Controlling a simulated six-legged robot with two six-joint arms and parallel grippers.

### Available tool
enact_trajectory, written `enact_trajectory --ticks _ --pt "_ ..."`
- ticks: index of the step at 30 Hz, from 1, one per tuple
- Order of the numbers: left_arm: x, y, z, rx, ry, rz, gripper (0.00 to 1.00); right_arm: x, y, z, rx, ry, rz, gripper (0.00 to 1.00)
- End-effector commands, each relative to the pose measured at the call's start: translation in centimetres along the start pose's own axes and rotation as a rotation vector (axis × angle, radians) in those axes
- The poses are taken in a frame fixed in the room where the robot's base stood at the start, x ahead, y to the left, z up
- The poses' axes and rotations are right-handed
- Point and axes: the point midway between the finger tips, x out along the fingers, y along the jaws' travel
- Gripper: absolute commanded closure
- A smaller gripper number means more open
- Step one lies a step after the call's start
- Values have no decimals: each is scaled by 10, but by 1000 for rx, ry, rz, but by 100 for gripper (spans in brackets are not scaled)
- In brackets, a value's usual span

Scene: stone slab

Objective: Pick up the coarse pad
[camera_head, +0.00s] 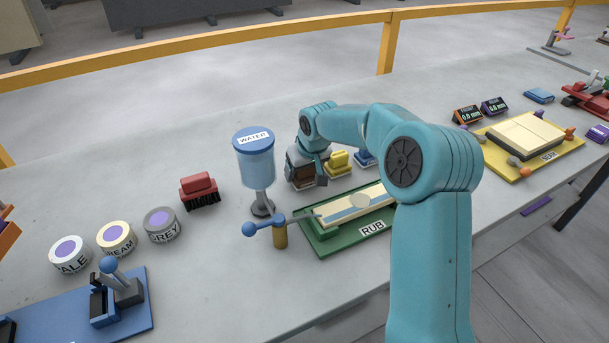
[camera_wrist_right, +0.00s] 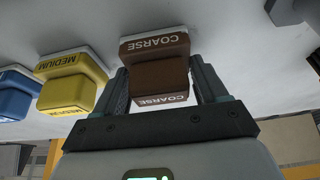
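The coarse pad (camera_wrist_right: 158,75) is a brown block with a raised grip and white COARSE labels, in the middle of the right wrist view. In the head view the brown pad (camera_head: 302,174) is partly hidden by my right gripper (camera_head: 307,174). In the wrist view my right gripper (camera_wrist_right: 160,84) has one finger on each side of the pad's grip, with narrow gaps showing; it looks open around it. The pad appears to rest on the slab. My left gripper is out of view.
The yellow medium pad (camera_wrist_right: 72,83) stands close beside the coarse pad, with a blue pad (camera_wrist_right: 15,95) beyond. In the head view a water dispenser (camera_head: 255,160) stands just left of my gripper. The green RUB tray (camera_head: 324,246) lies in front. A red brush (camera_head: 199,189) is farther left.

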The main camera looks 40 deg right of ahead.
Motion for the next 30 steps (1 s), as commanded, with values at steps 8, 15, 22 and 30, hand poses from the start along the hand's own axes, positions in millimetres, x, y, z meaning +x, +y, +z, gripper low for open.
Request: enact_trajectory --ticks 8,15,22,30 --pt "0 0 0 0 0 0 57 0 0 0 0 0 0 64" --pt "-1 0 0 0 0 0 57 -8 0 -3 -1 1 0 64" --pt "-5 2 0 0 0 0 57 -44 0 -19 1 5 0 64" --pt "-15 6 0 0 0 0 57 -110 0 -46 0 5 0 64"
